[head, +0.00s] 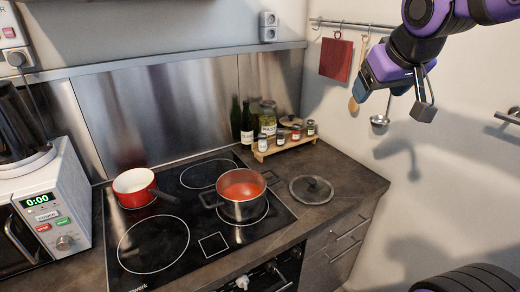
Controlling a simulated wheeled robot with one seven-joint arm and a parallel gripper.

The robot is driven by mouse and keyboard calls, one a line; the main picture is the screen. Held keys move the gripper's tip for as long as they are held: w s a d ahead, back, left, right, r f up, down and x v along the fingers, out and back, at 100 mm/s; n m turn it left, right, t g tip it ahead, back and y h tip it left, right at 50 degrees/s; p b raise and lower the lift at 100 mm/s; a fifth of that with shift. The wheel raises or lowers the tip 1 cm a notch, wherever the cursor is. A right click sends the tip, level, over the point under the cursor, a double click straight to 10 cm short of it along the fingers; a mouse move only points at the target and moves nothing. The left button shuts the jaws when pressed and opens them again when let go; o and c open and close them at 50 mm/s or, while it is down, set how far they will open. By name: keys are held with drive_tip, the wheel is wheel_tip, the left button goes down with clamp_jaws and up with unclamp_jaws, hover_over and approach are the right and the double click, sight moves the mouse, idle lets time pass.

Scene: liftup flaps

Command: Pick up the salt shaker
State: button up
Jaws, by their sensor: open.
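Several small jars and shakers stand on a low wooden tray (288,147) at the back right of the counter. One small pale container (262,143) is at the tray's left front end and may be the salt shaker; the labels are too small to read. My gripper (393,100) is at the upper right, high above the counter and to the right of the tray. Its jaws are open and empty, well apart from the jars.
Bottles (247,122) stand behind the tray. A pot of red soup (242,192) and a red saucepan (134,186) are on the hob. A lid (311,189) lies on the counter.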

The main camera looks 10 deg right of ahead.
sight(263, 139)
drive_tip(key=w+d+n+t, duration=0.1)
drive_tip(key=w+d+t, duration=0.2)
drive_tip(key=w, duration=1.5)
drive_tip(key=w+f+n+t+y, duration=0.1)
drive_tip(key=w+f, duration=0.2)
drive_tip(key=w, duration=0.3)
drive_tip(key=w+a+f+n+y, duration=0.1)
drive_tip(key=w+f+n, duration=0.1)
drive_tip(key=w+f, duration=0.35)
drive_tip(key=w+f+n+t+y, duration=0.1)
drive_tip(key=w+f+y, duration=0.1)
drive_tip(key=w, duration=0.6)
drive_tip(key=w+a+f+n+g+y, duration=0.1)
drive_tip(key=w+a+f+n+y, duration=0.15)
drive_tip(key=f, duration=0.55)
drive_tip(key=w+a+f+n+g+y, duration=0.1)
drive_tip(key=w+f+y, duration=0.15)
drive_tip(key=f, duration=0.45)
drive_tip(key=w+a+f+n+g+y, duration=0.1)
drive_tip(key=w+f+y, duration=0.15)
drive_tip(key=f, duration=0.55)
drive_tip(key=x, duration=0.6)
drive_tip(key=s+x, duration=0.1)
drive_tip(key=x, duration=0.2)
drive_tip(key=shift+w+a+f, duration=0.2)
drive_tip(key=shift+w+a, duration=0.1)
drive_tip(key=shift+a, duration=0.35)
drive_tip(key=c, duration=1.2)
